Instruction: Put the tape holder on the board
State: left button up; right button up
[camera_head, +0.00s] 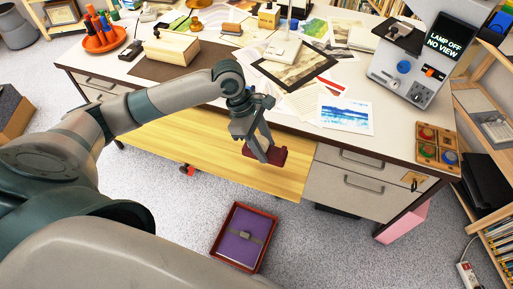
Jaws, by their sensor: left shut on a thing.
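My left gripper (262,148) reaches in from the left, points down and is shut on a dark red block-like thing (279,156), which looks like the tape holder. The fingers hide part of it. It shows in front of the right end of a long yellow wooden board (200,155), which lies low along the desk front. I cannot tell whether the held thing touches the board. My right gripper is not in view.
The white desk top (225,92) is crowded with prints, a wooden box (172,51) and a grey machine (412,72). Drawers (350,188) stand right of the board. A red tray (244,237) with a purple thing lies on the floor. The board looks mostly bare.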

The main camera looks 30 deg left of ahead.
pick_arm(q)
jog(key=shift+w+a+f, duration=0.35)
jog(key=shift+a+f, duration=0.05)
jog(key=shift+a, duration=0.2)
jog(key=shift+w+a+f, duration=0.3)
jog(key=shift+a+f, duration=0.05)
jog(key=shift+a, duration=0.2)
jog(key=shift+w+a+f, duration=0.25)
jog(key=shift+a+f, duration=0.05)
jog(key=shift+a, duration=0.15)
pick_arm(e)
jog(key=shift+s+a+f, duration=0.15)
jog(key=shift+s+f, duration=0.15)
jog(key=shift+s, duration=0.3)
